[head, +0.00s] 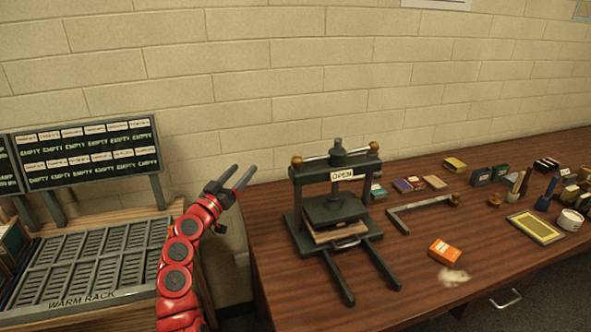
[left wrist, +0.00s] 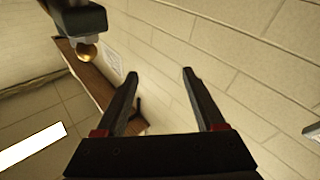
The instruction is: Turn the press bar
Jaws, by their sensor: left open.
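The dark press (head: 336,205) stands upright on the brown table with a label reading OPEN on its frame. Its press bar (head: 334,154) runs across the top and ends in brass balls on the left and right. A tray with a handle sits in the press, under its plate. My left gripper (head: 241,176) is open and empty, to the left of the bar and apart from it. In the left wrist view, its two fingers (left wrist: 158,75) show with nothing between them, and a brass ball (left wrist: 87,53) shows at the upper left. My right gripper is not in view.
The brown table (head: 290,290) has an L-shaped metal bar (head: 405,222), an orange box (head: 445,252) and a yellow-framed panel (head: 536,227) right of the press. A warm rack (head: 95,260) and a sign board (head: 85,152) stand at the left. A block wall is close behind.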

